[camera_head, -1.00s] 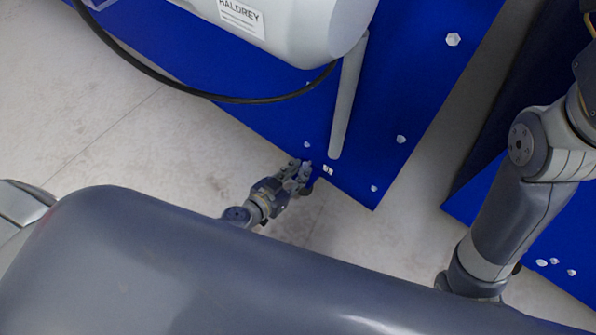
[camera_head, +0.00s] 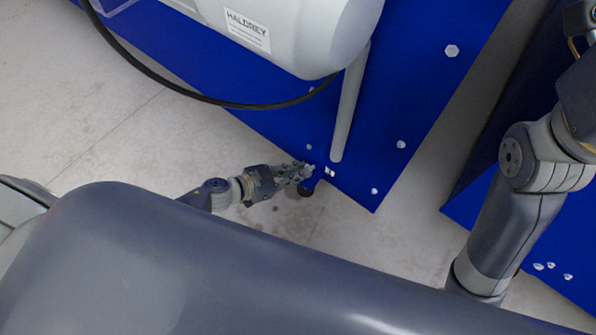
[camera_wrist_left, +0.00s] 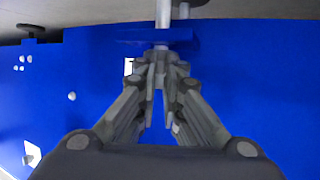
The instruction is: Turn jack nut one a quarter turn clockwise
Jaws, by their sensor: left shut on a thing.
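My left gripper (camera_head: 306,171) reaches in from the left to the lower corner of the blue machine base (camera_head: 350,185). In the left wrist view its two fingers (camera_wrist_left: 161,62) are closed together on a small grey jack nut (camera_wrist_left: 161,47). The nut sits below a blue bracket (camera_wrist_left: 135,36) with a grey rod (camera_wrist_left: 163,12) above it. The fingertips hide most of the nut. In the head view the nut is hidden by the gripper. My right arm is at the right, with its gripper out of the picture.
A dark round foot (camera_head: 306,189) is beside the gripper under the base. A black cable (camera_head: 215,98) hangs across the base below a grey housing (camera_head: 300,35) labelled HALDREY. A second blue base (camera_head: 500,190) is at the right. Pale floor (camera_head: 110,110) is clear at left.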

